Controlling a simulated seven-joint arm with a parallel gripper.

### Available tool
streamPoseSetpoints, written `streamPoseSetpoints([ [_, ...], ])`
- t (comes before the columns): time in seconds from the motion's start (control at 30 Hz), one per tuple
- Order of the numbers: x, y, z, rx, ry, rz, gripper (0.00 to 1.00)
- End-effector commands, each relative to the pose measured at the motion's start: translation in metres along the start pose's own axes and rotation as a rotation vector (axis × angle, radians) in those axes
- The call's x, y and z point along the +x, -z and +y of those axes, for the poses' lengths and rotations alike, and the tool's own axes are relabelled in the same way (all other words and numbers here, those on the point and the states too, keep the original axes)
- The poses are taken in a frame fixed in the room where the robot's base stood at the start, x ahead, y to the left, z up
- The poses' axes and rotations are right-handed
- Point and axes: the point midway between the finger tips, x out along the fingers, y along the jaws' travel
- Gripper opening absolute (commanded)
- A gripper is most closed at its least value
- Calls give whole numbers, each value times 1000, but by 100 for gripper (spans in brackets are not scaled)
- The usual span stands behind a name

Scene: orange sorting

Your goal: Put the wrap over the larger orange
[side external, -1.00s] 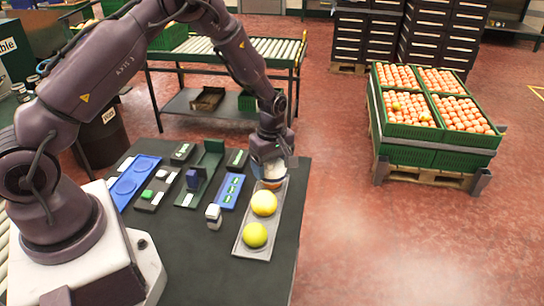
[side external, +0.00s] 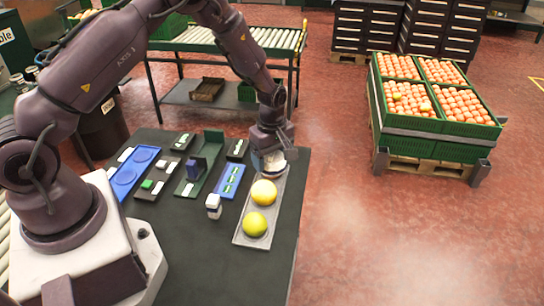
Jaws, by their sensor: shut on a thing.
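A long grey tray (side external: 246,240) lies on the right part of the dark table. A yellow-orange fruit (side external: 264,192) sits in its middle and looks slightly larger than the yellow-green fruit (side external: 255,224) at its near end. My gripper (side external: 269,164) is low over the tray's far end, beyond both fruits. It is shut on a small pale thing, which looks like the wrap (side external: 273,168). The fingers hide much of it, and I cannot tell whether it touches the tray.
To the left of the tray are a small white-and-dark bottle (side external: 213,206), a blue strip holder (side external: 229,181), a green stand (side external: 208,158), dark trays and a blue tray (side external: 124,175) with round recesses. The table's near part is clear. Crates of oranges (side external: 430,145) stand off to the right.

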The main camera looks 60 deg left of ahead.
Motion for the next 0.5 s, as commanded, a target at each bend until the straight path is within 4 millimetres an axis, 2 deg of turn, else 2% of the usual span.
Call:
streamPoseSetpoints([
  [0.5, 8, 0, 0, 0, 1, 0, 52],
])
